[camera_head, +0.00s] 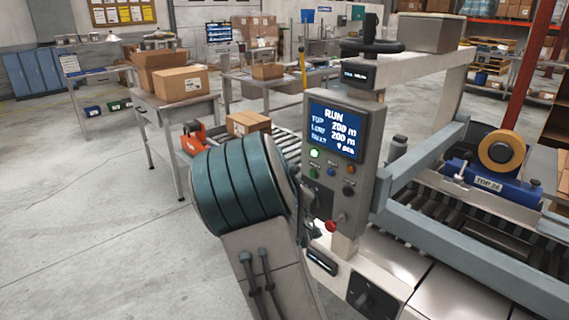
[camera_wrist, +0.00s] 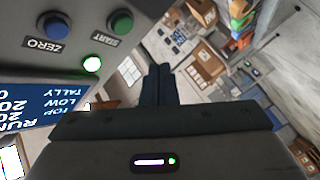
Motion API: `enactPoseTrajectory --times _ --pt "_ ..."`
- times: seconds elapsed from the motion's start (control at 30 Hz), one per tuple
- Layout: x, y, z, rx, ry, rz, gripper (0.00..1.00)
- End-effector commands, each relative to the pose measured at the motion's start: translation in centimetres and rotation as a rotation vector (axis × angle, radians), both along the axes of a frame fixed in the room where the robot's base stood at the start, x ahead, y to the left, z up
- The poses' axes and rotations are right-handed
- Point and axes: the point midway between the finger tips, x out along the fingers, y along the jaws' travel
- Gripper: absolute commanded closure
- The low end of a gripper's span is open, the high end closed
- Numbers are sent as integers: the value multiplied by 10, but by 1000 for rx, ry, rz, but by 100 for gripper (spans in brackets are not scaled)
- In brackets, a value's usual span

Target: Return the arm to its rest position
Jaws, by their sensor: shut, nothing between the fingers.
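My gripper (camera_wrist: 159,84) shows in the wrist view as two dark fingers pressed together, with nothing between them. It is close to a grey control panel (camera_wrist: 120,60), whose blue ZERO button, green START button and lit green lamp show at the upper left; no contact can be seen. In the head view my arm, with its teal-banded joint, is raised just left of the same control panel (camera_head: 345,185). The panel's blue screen (camera_head: 334,129) reads RUN.
The machine's upright and a roller conveyor (camera_head: 470,225) with a tape head (camera_head: 500,152) stand at the right. A table (camera_head: 180,112) with cardboard boxes (camera_head: 180,84) stands at the back left. The floor at the left (camera_head: 80,220) is clear.

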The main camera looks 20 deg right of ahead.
Motion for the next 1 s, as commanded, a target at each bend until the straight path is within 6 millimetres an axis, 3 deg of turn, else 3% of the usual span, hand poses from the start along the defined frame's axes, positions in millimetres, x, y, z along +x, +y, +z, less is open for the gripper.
enactPoseTrajectory --times 0.23,0.47,0.77,1.0 --pt "-2 0 0 23 8 -2 100" --pt "-30 24 -13 355 163 -17 100" --pt "-107 92 -9 754 454 -16 100" --pt "-197 140 9 910 704 -59 100"
